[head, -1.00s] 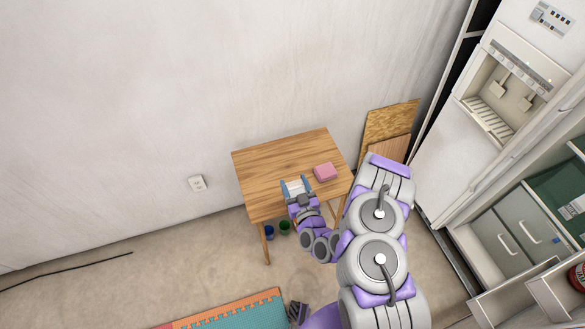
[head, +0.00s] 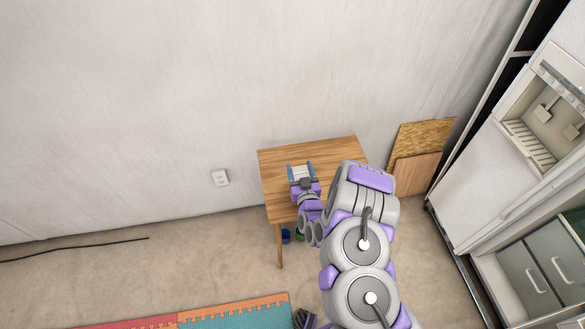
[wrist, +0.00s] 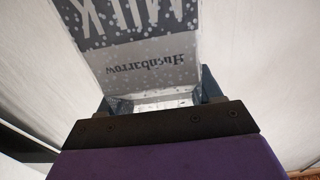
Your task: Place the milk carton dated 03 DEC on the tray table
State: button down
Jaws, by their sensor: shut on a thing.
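A milk carton (wrist: 140,50) fills the upper middle of the wrist view, grey and white with the words "MILK" and "Huenbarrow" upside down. No date shows on the side I see. My gripper (head: 301,172) is shut on the carton, with a finger on each side of it. In the head view the carton is a small pale shape (head: 300,172) between the blue-grey fingers. The wooden tray table (head: 325,150) stands against the wall, and my gripper appears over its left part. I cannot tell the carton's height above the tabletop.
My arm covers the table's right front, and the pink block seen earlier is hidden. Wooden boards (head: 420,155) lean on the wall right of the table. A white fridge (head: 480,185) stands at right. A foam mat (head: 235,313) lies in front.

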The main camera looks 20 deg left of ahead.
jog(key=w+a+f+b, duration=0.3)
jog(key=a+f, duration=0.1)
jog(key=shift+w, duration=0.2)
dwell(0.3)
jog(key=shift+c, duration=0.9)
grip_release()
jog(key=shift+s+d, duration=0.1)
jog(key=p+v, duration=0.4)
jog(key=v, duration=0.7)
jog(key=shift+s+d, duration=0.3)
